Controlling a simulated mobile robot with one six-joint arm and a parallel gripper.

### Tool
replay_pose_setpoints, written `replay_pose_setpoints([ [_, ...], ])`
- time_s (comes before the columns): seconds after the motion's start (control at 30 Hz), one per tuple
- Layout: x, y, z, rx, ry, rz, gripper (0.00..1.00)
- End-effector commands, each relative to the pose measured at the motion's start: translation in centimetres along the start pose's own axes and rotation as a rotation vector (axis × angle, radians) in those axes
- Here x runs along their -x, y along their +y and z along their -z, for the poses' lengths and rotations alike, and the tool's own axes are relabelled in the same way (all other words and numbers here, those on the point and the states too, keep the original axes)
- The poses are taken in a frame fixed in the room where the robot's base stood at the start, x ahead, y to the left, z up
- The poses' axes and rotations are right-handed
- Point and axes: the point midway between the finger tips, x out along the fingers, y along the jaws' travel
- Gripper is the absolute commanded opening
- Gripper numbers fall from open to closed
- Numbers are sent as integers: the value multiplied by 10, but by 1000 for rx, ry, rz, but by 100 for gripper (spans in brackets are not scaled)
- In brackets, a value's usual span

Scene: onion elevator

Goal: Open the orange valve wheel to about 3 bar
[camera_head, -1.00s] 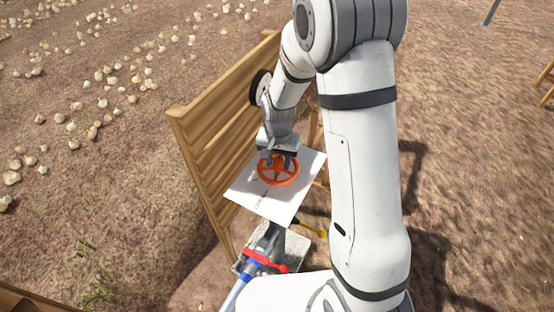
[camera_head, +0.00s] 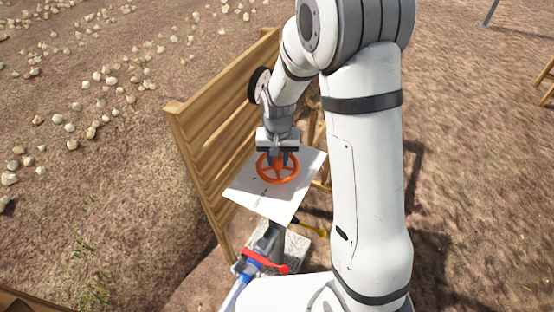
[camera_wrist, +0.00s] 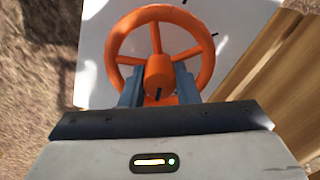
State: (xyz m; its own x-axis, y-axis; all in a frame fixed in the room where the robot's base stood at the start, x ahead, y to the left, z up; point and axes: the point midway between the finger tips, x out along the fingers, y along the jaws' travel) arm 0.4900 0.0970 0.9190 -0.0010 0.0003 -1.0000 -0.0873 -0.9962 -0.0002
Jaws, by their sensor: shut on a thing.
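The orange valve wheel (camera_head: 291,176) sits on a tilted white panel (camera_head: 250,196) beside the wooden fence. In the wrist view the orange wheel (camera_wrist: 113,44) fills the upper middle, with its round hub between the fingers. My gripper (camera_head: 276,161) is over the far side of the wheel with its jaws down at it. In the wrist view my gripper (camera_wrist: 159,90) has one finger on each side of the hub and is shut on the wheel. Small dark marks show on the panel, but they are too small to read. The wheel's lower rim is hidden in the wrist view.
A wooden fence (camera_head: 215,130) stands close on the left of the panel. Below the panel are a red-handled valve (camera_head: 265,262) on a blue pipe and a yellow-handled part (camera_head: 313,229). Onions (camera_head: 70,127) lie scattered on open soil at the left.

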Motion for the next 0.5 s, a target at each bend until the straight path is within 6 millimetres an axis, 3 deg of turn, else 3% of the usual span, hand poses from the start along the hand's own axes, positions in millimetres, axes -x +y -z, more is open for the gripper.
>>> replay_pose_setpoints([
  [0.5,-1,-1,1,405,5,0,5],
])
